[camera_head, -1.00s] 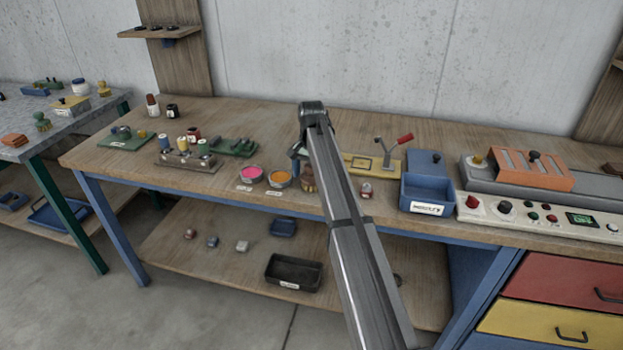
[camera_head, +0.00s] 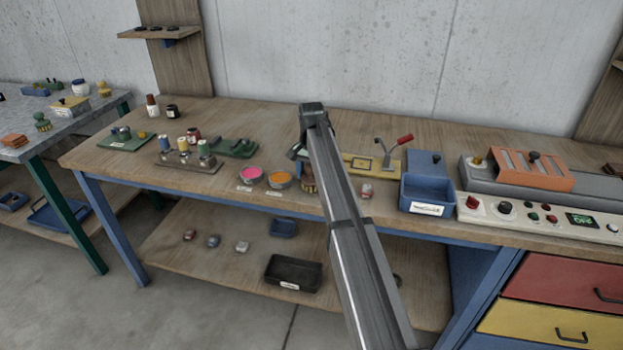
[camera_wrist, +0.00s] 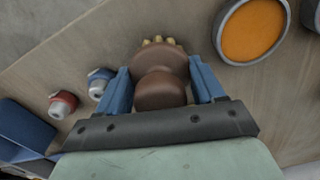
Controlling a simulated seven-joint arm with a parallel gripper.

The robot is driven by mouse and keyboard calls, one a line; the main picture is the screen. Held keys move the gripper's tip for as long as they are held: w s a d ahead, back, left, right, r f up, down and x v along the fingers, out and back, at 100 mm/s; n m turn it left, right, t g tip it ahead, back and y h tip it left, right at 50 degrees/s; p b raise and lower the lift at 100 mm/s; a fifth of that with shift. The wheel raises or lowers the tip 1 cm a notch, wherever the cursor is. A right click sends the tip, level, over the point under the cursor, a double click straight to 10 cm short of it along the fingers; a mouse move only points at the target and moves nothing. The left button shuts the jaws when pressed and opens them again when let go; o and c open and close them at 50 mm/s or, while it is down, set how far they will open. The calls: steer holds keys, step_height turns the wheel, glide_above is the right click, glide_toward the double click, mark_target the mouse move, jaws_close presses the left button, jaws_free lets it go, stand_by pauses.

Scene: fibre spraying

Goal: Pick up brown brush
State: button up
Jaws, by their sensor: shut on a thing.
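The brown brush (camera_wrist: 161,80) shows in the wrist view between the two blue fingers of my gripper (camera_wrist: 162,85). It has a rounded brown body with pale yellow tufts at its far end. The fingers are shut on its sides. In the head view the brush (camera_head: 309,184) is partly hidden behind my arm, at the front part of the wooden bench, right of the orange pot. My gripper (camera_head: 301,152) is mostly hidden by my arm there. I cannot tell whether the brush touches the bench top.
A pot of orange paint (camera_head: 279,179) and a pot of pink paint (camera_head: 251,174) stand left of the brush. A small red-and-white item (camera_head: 367,190) and a blue bin (camera_head: 428,193) stand to the right. Spools (camera_head: 187,150) stand further left. The bench's front edge is close.

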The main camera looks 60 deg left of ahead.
steer(key=shift+r, duration=0.1)
step_height(320, 180, up, 10)
steer(key=shift+f, duration=0.1)
stand_by(0.4)
steer(key=o, duration=0.6)
steer(key=c, duration=0.4)
steer(key=w+d, duration=0.2)
steer(key=w+d+r, duration=0.1)
steer(key=d, duration=0.1)
steer(key=shift+w+d+r, duration=0.2)
steer(key=shift+w+d, duration=0.1)
steer(key=shift+w, duration=0.05)
steer(key=shift+f, duration=2.9)
